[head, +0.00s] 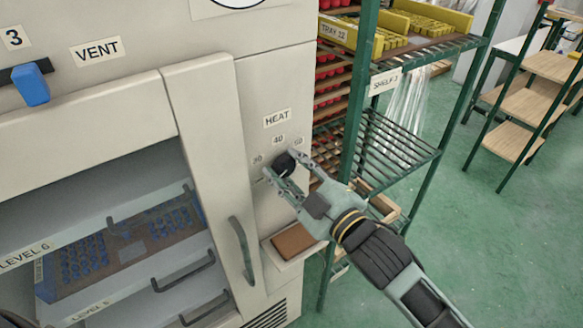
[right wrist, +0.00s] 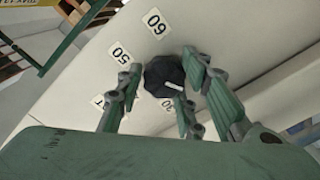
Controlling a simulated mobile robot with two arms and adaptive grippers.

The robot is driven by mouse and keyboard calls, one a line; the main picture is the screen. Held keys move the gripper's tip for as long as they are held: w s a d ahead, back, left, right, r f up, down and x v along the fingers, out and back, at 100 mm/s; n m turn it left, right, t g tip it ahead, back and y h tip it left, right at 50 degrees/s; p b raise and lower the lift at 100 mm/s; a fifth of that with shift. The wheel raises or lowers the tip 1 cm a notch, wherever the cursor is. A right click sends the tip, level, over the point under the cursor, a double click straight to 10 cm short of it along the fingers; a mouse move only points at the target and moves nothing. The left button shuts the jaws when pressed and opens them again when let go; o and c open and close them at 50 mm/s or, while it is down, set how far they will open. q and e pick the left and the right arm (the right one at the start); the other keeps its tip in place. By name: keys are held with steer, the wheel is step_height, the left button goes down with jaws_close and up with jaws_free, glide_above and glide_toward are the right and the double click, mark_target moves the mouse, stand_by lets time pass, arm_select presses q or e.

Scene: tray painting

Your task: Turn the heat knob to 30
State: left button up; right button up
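The dark heat knob (head: 284,163) is on the cabinet's front panel under the HEAT label (head: 277,118). Small number labels are around it. The 60 label (right wrist: 157,20) and 50 label (right wrist: 121,54) are clear there; another label is mostly hidden behind a finger. My right gripper (head: 279,162) has its fingers on opposite sides of the knob, seemingly touching it. My left gripper is not in view.
A vertical door handle (head: 242,250) is below and left of the knob. A green shelf rack (head: 359,90) stands close to the right of the cabinet. A blue vent knob (head: 31,85) is at upper left. Open green floor (head: 500,250) is at right.

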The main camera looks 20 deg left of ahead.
steer(key=c, duration=0.6)
steer(key=shift+r, duration=0.1)
steer(key=shift+r+m+p, duration=0.1)
steer(key=shift+m+p, duration=0.5)
steer(key=shift+m, duration=0.1)
steer(key=shift+w+d+m+p, duration=0.1)
steer(key=shift+m+p, duration=0.65)
steer(key=shift+m, duration=0.45)
steer(key=m+p, duration=0.2)
steer(key=m, duration=0.2)
steer(key=shift+f+m+p, duration=0.2)
steer(key=shift+m+p, duration=0.1)
steer(key=shift+m, duration=0.65)
steer(key=shift+f+m+p, duration=0.15)
steer(key=shift+m+p, duration=0.15)
steer(key=shift+m, duration=0.65)
steer(key=shift+f, duration=0.1)
